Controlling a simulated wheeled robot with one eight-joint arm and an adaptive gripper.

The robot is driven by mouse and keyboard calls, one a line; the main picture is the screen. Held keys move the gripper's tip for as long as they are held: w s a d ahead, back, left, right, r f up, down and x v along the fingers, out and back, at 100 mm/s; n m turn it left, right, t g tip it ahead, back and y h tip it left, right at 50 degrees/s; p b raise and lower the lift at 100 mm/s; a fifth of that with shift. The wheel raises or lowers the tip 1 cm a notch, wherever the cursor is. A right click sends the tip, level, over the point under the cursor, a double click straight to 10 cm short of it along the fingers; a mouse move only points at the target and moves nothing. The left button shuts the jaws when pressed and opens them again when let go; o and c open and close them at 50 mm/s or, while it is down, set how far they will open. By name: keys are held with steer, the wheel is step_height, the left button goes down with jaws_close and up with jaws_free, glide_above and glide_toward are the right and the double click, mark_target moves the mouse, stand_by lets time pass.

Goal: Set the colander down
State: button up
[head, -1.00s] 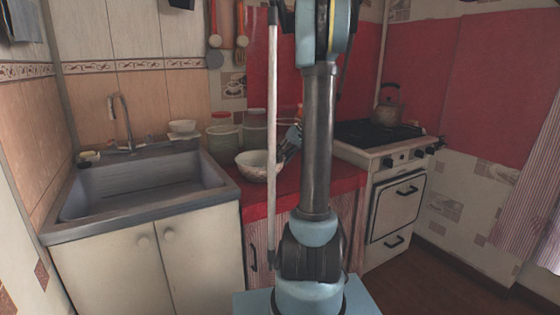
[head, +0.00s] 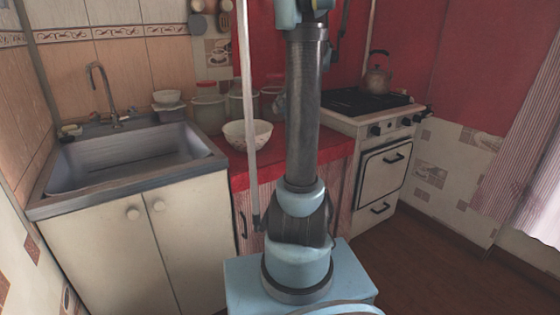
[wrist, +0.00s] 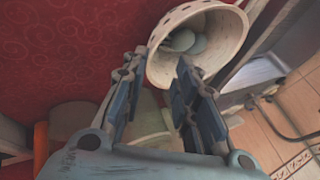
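The colander (head: 250,140), a pale bowl with holes near its rim, sits upright on the red counter (head: 300,150) right of the sink. In the wrist view the colander (wrist: 232,50) is beyond my fingertips, with a few grey-green rounded things inside. In the head view my gripper is mostly hidden behind my own arm.
Lidded jars (head: 209,108) stand behind the colander. The sink (head: 125,160) is to the left, with small stacked bowls (head: 168,100) at its back edge. The stove (head: 365,110) with a kettle (head: 378,75) is to the right. Little bare counter shows in front of the colander.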

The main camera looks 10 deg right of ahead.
steer(key=s+a+f+h, duration=0.1)
steer(key=s+a+f, duration=0.15)
steer(key=s, duration=0.35)
steer(key=s+a+f+m+g+h, duration=0.1)
steer(key=s+a+f, duration=0.15)
steer(key=s, duration=0.35)
steer(key=s+a+f+h, duration=0.1)
steer(key=s+a, duration=0.3)
steer(key=s, duration=0.2)
steer(key=s+f+h, duration=0.2)
steer(key=s+f, duration=1)
steer(key=s, duration=0.2)
steer(key=shift+s+m+h, duration=0.35)
steer(key=shift+m+h, duration=0.05)
